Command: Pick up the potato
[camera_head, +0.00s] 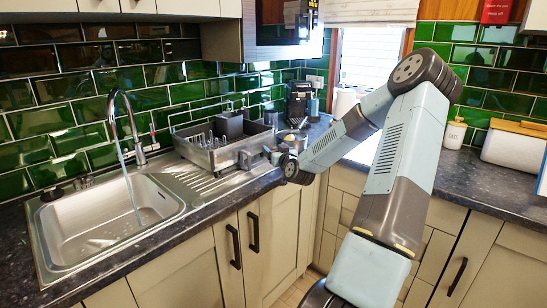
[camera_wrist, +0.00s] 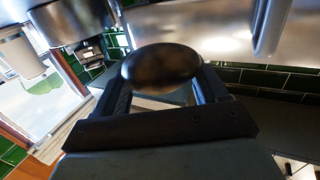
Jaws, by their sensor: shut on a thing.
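The potato (camera_wrist: 160,66) is a dark brown, smooth oval in the wrist view. It sits between the two fingers of my gripper (camera_wrist: 161,84), near their tips, and the fingers are shut on it. In the head view my gripper (camera_head: 266,156) is at the worktop's front edge, just right of the drainboard and in front of the dish rack. The potato cannot be made out clearly there.
A metal dish rack (camera_head: 222,148) stands behind my gripper. To the left are the sink (camera_head: 105,222) and a tap (camera_head: 130,125) with running water. A coffee machine (camera_head: 299,103) stands in the corner. A white bread box (camera_head: 514,148) is on the right worktop, with bare counter before it.

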